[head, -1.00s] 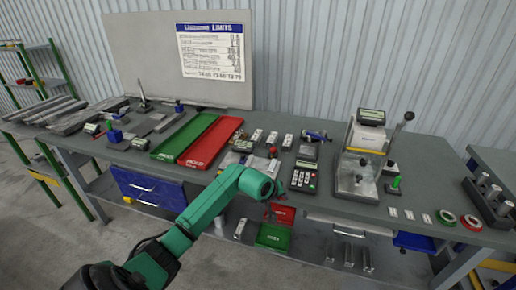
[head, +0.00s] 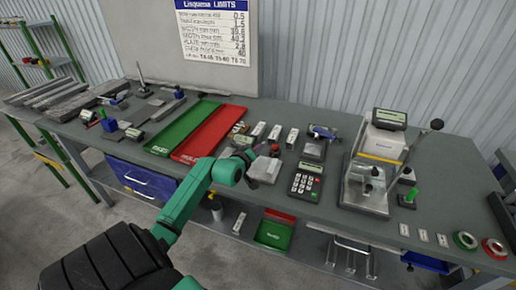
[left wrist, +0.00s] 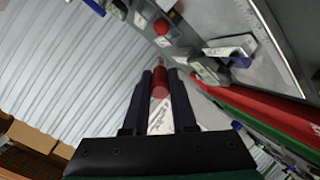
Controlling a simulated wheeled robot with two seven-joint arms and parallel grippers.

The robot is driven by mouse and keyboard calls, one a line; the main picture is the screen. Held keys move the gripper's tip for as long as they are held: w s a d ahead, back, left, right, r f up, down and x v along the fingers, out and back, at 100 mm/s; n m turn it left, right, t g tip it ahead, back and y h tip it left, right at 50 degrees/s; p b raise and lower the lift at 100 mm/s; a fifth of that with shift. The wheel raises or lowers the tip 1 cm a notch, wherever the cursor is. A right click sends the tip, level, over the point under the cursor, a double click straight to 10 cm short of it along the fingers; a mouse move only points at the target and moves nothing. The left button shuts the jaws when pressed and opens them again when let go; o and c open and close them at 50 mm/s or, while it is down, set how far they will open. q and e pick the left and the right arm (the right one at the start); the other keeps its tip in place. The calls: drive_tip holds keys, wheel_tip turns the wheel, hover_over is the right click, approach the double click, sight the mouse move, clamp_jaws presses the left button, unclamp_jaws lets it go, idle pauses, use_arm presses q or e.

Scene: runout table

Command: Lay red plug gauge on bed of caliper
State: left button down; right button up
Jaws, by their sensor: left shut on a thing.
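My left gripper (head: 268,151) is over the middle of the bench, left of the calculator. In the left wrist view its two dark fingers (left wrist: 161,88) are shut on the red plug gauge (left wrist: 160,84), a red cylinder pointing away from the palm. In the head view only a small red bit of the gauge (head: 275,148) shows at the fingertips. A blue-and-grey measuring tool (head: 322,132) lies behind the calculator. Small tools with displays (head: 134,133) stand at the left. I cannot tell for sure which one is the caliper. My right gripper is not in view.
A green tray (head: 182,128) and a red tray (head: 212,135) lie left of the gripper. The calculator (head: 305,182) and a tall lever instrument (head: 375,165) stand to the right. Several pale tags (head: 275,133) lie behind.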

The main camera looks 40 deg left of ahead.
use_arm(q)
drive_tip(key=shift+s+f+b, duration=0.2)
drive_tip(key=shift+f+b, duration=0.15)
drive_tip(key=shift+b, duration=0.05)
drive_tip(key=f+b, duration=0.1)
drive_tip(key=f, duration=0.1)
drive_tip(key=w+f+b, duration=0.1)
drive_tip(key=f+b, duration=0.1)
drive_tip(key=shift+a, duration=0.15)
wheel_tip(320, 180, down, 2)
drive_tip(key=shift+s+f+b, duration=0.1)
drive_tip(key=shift+s+b, duration=0.05)
drive_tip(key=shift+b, duration=1.05)
drive_tip(key=shift+f, duration=0.3)
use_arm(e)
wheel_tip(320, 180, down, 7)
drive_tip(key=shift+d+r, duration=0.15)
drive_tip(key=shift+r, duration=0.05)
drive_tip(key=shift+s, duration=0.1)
use_arm(q)
drive_tip(key=c, duration=0.8)
unclamp_jaws()
drive_tip(key=shift+c, duration=0.2)
drive_tip(key=shift+o, duration=1)
